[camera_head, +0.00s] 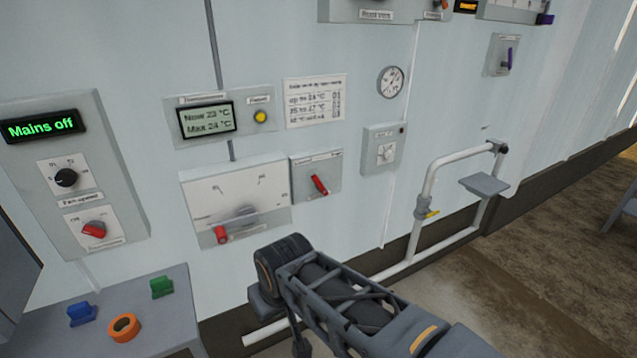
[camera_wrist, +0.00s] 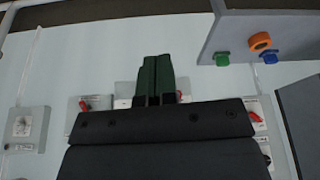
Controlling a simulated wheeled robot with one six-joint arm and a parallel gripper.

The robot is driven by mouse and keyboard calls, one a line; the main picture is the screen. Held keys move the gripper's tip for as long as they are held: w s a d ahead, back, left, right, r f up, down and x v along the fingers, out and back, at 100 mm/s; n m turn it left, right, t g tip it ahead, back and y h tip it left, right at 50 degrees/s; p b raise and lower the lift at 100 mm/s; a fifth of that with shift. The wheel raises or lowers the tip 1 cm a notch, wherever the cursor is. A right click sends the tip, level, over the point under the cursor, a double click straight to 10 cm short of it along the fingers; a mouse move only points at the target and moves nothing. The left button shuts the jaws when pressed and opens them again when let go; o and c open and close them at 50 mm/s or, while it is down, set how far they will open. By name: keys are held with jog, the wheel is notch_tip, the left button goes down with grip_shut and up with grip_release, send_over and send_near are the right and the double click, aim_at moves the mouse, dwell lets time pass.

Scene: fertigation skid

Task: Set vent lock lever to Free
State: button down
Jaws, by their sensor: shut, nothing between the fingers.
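A small grey box with a red lever (camera_head: 319,184) is on the wall in the head view; the lever tilts, its top to the left. Its end labels are too blurred to read, so I cannot confirm that it is the vent lock lever. This red lever also shows in the wrist view (camera_wrist: 85,103), left of my gripper. A purple lever (camera_head: 509,58) on another box at the upper right stands nearly upright. My gripper (camera_wrist: 158,62) has its dark green fingers together and empty, apart from the levers. The fingers cannot be made out in the head view.
A wide panel (camera_head: 205,187) with a clear cover and red handle (camera_head: 221,234) adjoins the lever box. The "Mains off" panel (camera_head: 112,140) is at left. A grey table (camera_head: 165,325) bears blue, orange and green items. White pipework (camera_head: 455,158) stands right.

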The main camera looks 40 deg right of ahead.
dwell(0.3)
jog(key=w+d+f+n+t+h+b, duration=0.1)
jog(key=w+d+n+t, duration=0.2)
jog(key=w, duration=0.6)
jog(key=w+d+f+n+t+h+b, duration=0.1)
jog(key=w+d+n+t+h, duration=0.2)
jog(key=w, duration=0.6)
jog(key=w+d+f+n+t+b, duration=0.1)
jog(key=w+d+n+t, duration=0.25)
jog(key=w, duration=0.65)
jog(key=d+f+n+h+b, duration=0.1)
jog(key=d+f+h, duration=0.2)
jog(key=d+h, duration=0.2)
jog(key=d+f+n+t+h+b, duration=0.1)
jog(key=d+f+n+h, duration=0.1)
jog(key=d+h, duration=0.4)
jog(key=shift+w+d+f+h, duration=0.35)
jog(key=shift+f+h, duration=0.1)
jog(key=shift+h, duration=0.45)
